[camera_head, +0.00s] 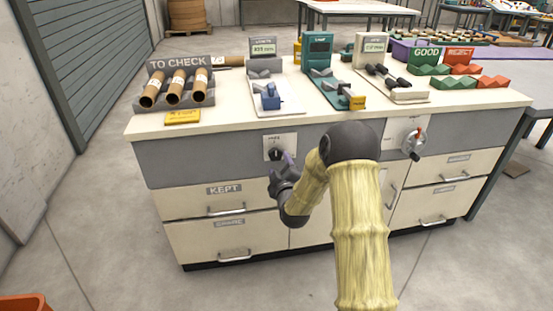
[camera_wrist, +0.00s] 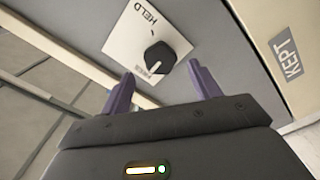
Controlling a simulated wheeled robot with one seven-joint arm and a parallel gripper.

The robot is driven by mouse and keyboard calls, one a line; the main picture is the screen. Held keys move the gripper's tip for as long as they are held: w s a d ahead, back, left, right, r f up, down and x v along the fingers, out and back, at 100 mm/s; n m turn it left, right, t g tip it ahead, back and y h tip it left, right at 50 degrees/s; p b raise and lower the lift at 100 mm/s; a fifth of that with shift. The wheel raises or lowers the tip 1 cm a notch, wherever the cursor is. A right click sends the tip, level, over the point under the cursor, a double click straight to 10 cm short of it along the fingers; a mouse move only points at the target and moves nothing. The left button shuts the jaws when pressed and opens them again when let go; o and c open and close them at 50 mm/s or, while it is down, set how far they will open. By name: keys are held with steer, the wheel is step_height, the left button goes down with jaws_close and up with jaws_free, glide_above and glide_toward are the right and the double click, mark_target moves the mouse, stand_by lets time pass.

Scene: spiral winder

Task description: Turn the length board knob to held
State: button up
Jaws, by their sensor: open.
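The knob (camera_wrist: 159,57) is black and sits on a white plate (camera_wrist: 128,38) in the wrist view. The plate bears the word HELD near its top and another small word, hard to read, near the bottom. In the head view the knob (camera_head: 276,154) is on the grey front panel of the bench, its plate (camera_head: 280,140) partly hidden by my gripper. My gripper (camera_wrist: 160,80) has purple fingers, spread open, one on either side of the knob's near side. They appear apart from the knob. In the head view my gripper (camera_head: 285,165) is just in front of it.
A second plate with a red-and-grey handle (camera_head: 415,142) is on the panel at right. Drawers with handles, one marked KEPT (camera_head: 225,189), lie below. The benchtop (camera_head: 225,120) carries a TO CHECK rack (camera_head: 178,105) with cardboard tubes and several devices.

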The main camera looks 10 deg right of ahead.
mark_target(276, 156)
steer(key=shift+w+b, duration=0.3)
steer(key=shift+w, duration=2.35)
steer(key=shift+c, duration=0.4)
steer(key=c, duration=0.9)
